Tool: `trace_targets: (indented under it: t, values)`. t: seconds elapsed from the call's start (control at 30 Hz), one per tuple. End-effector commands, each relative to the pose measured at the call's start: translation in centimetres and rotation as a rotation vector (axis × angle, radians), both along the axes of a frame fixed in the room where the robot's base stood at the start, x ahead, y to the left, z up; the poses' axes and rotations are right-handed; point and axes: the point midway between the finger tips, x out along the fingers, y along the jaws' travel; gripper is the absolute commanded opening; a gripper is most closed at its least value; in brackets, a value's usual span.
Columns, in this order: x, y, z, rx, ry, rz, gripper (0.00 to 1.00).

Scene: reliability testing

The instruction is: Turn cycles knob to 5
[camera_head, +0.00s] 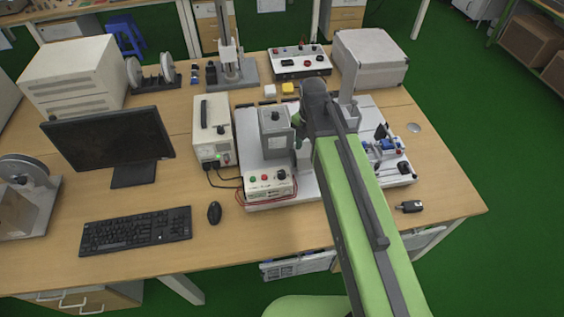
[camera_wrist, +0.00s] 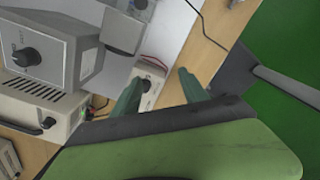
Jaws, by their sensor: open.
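A small white control box (camera_head: 268,184) at the front of the grey-white test rig carries coloured buttons and a black knob (camera_head: 281,174). A black knob (camera_wrist: 145,85) on a white panel also shows in the wrist view, between the fingertips and beyond them. A second, larger black knob (camera_wrist: 26,57) is on the grey housing (camera_wrist: 65,45) at the upper left. My gripper (camera_wrist: 159,76) is open, with its two green fingers apart and nothing held. In the head view it is largely hidden by my arm. Labels and knob settings are too small to read.
A power supply (camera_head: 211,133) stands left of the rig, with cables between them. The grey housing (camera_head: 276,133) rises behind the control box. A mouse (camera_head: 214,212), keyboard (camera_head: 136,230) and monitor (camera_head: 110,140) are at left. A small black object (camera_head: 409,207) lies near the right front edge.

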Motion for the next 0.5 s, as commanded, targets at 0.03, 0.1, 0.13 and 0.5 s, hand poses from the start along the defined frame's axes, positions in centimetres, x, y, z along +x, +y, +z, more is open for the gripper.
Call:
trace_targets:
  t: [0.03,0.1,0.13,0.5]
  values:
    - [0.4,2.4,3.0,0.000,0.000,0.061,0.52]
    - [0.3,4.7,4.3,0.000,0.000,0.096,0.52]
    - [0.1,5.6,4.7,0.000,0.000,0.110,0.52]
    - [-0.9,8.3,5.2,0.000,0.000,0.156,0.52]
